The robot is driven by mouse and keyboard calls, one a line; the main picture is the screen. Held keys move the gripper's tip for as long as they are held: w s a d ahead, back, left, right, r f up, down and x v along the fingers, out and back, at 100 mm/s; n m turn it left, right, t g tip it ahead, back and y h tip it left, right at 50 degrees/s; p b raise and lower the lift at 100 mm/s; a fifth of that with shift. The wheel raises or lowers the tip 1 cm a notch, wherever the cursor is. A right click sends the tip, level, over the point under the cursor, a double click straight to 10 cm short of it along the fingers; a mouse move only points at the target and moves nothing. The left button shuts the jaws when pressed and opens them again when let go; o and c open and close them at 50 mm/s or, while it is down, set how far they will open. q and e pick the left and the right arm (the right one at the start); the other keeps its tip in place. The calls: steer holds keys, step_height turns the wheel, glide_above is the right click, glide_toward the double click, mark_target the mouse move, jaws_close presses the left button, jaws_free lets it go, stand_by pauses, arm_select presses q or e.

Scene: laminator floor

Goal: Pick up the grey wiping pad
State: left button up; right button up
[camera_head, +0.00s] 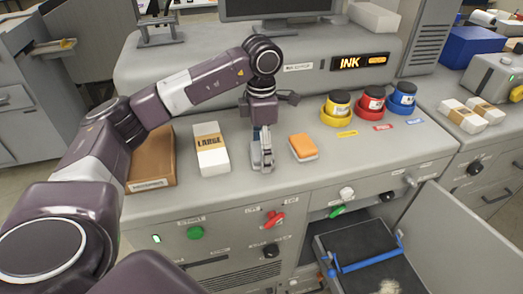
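A small pad-like block (303,148) lies on the grey machine top, with an orange upper face and a pale grey lower edge. I see no pad that is plainly all grey. My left gripper (263,160) points down just left of this block, apart from it, with its fingertips low near the machine top. The fingers look close together from this angle, and I cannot tell whether they are open or shut or whether anything is between them. My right gripper is not in view.
A white box marked LARGE (211,150) and a brown tray (152,160) stand left of my gripper. Yellow (336,112), red (369,107) and blue (402,100) ink pots stand to the right. Below, an open compartment (365,255) shows a blue bar.

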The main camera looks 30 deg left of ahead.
arm_select(q)
steer(key=c, duration=1.3)
steer(key=shift+o, duration=0.2)
steer(key=shift+r, duration=0.1)
steer(key=shift+w+r, duration=0.1)
steer(key=shift+r, duration=0.35)
step_height(320, 180, up, 5)
steer(key=shift+f+b, duration=0.1)
steer(key=shift+b, duration=1)
step_height(320, 180, up, 14)
steer(key=p, duration=0.2)
steer(key=shift+p, duration=0.3)
